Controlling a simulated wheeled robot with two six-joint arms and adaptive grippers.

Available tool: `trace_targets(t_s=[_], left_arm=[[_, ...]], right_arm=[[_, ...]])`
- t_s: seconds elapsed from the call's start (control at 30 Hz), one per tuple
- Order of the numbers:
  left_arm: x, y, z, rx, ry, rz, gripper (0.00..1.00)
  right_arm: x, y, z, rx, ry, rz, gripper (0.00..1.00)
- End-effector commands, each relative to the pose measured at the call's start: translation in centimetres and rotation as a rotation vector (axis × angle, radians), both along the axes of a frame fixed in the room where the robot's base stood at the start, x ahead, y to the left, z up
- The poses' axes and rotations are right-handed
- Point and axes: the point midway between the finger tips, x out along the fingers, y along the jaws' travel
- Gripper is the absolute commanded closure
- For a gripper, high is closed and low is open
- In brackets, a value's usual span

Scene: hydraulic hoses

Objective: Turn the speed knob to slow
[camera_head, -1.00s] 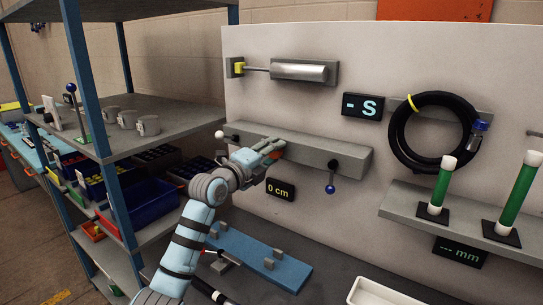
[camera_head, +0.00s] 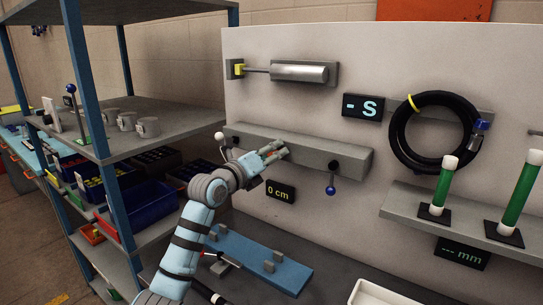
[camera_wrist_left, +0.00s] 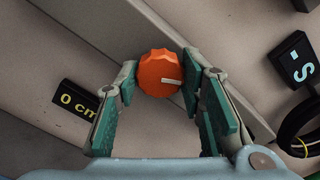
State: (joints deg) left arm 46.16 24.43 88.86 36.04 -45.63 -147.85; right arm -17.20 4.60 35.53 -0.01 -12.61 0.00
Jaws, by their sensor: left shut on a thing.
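The orange speed knob (camera_wrist_left: 160,74) has a ridged rim and a white pointer line, which points to the right in the left wrist view. It sits on the grey panel bar (camera_head: 310,148). My left gripper (camera_head: 277,152) reaches the bar in the head view and mostly hides the knob there. In the left wrist view its green-padded fingers (camera_wrist_left: 161,85) stand on either side of the knob, shut on it. Slow and fast markings cannot be made out. My right gripper is not in view.
A blue-knobbed lever (camera_head: 331,178) hangs right of the gripper, and a white-knobbed lever (camera_head: 219,136) sits at the bar's left end. Displays read "0 cm" (camera_head: 280,191) and "- S" (camera_head: 362,107). A shelf rack (camera_head: 150,115) stands close on the left.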

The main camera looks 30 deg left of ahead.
Motion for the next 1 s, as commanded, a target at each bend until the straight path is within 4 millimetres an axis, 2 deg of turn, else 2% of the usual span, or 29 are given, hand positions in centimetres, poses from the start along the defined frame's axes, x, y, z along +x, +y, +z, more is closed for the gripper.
trace_targets(t_s=[0.03,0.4,0.43,0.53,0.87,1.0], left_arm=[[0.0,0.0,-0.5,0.003,0.013,-0.002,0.92],[0.0,-0.1,-0.6,0.006,0.012,-0.002,0.92],[0.0,0.0,-0.6,0.005,0.012,-0.002,0.61],[0.0,0.0,-0.5,0.005,0.010,-0.001,0.45],[-0.1,0.0,-0.2,0.007,0.004,0.000,0.44],[-2.0,0.4,-0.2,0.011,0.003,0.001,0.44]], right_arm=[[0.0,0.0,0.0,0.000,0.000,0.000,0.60],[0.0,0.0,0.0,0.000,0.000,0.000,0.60],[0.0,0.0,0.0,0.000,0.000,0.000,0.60],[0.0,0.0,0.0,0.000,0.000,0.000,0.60],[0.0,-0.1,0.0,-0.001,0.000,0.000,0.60],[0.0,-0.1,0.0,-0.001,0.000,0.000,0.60]])
